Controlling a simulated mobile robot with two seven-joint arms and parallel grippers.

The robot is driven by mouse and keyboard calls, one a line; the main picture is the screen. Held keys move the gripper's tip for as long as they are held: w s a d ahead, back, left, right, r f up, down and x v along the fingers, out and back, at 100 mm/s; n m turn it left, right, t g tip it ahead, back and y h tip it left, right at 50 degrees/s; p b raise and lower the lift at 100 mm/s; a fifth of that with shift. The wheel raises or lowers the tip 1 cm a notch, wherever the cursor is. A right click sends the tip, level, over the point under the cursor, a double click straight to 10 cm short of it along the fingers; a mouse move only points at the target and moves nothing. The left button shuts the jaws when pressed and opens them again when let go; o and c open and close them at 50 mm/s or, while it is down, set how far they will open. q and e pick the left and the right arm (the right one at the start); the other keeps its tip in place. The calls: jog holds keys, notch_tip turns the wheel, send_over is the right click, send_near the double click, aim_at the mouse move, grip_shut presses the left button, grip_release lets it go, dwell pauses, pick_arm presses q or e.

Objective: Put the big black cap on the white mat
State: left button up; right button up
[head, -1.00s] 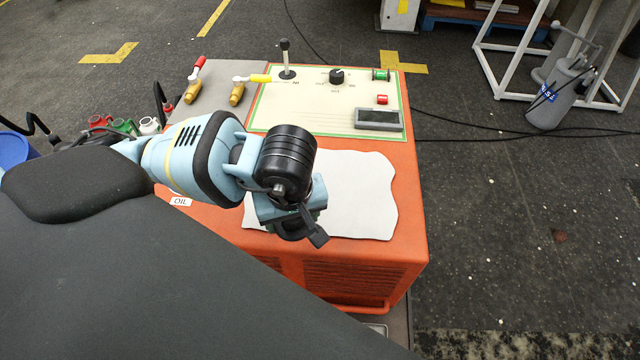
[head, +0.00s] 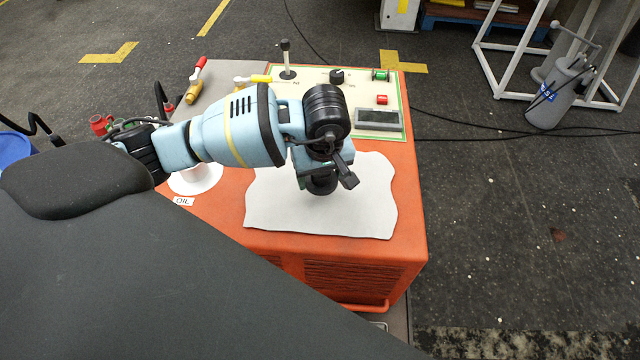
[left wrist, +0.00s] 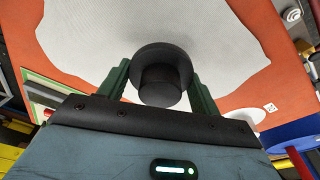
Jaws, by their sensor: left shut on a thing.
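The big black cap (head: 321,186) is held low under my left gripper (head: 322,174), over the middle of the white mat (head: 275,213). In the left wrist view the round cap (left wrist: 162,72), with a wide flange and a narrower knob, sits between the two green fingers of the gripper (left wrist: 161,82). The fingers are shut on it. The pale mat (left wrist: 95,35) fills the background there. I cannot tell whether the cap touches the mat. My right gripper is not in view.
The mat lies on an orange machine (head: 402,230). Behind it is a control panel with a black-knobbed lever (head: 286,60), a red button (head: 382,100) and a dark display (head: 378,120). A white round oil opening (head: 197,181) is left of the mat. The mat's right part is clear.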

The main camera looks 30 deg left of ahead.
aim_at(320, 187)
pick_arm(q)
jog(key=shift+s+f, duration=0.1)
jog(key=shift+f, duration=1.5)
jog(key=shift+f, duration=0.2)
jog(key=o, duration=1)
jog(key=shift+o, duration=0.2)
jog(key=r, duration=0.4)
jog(key=d+r, duration=0.1)
jog(key=r, duration=0.3)
jog(key=s+r, duration=0.1)
jog(key=r, duration=0.3)
jog(key=shift+s+d+r+p, duration=0.1)
jog(key=shift+d+p, duration=0.1)
jog(key=shift+p, duration=0.15)
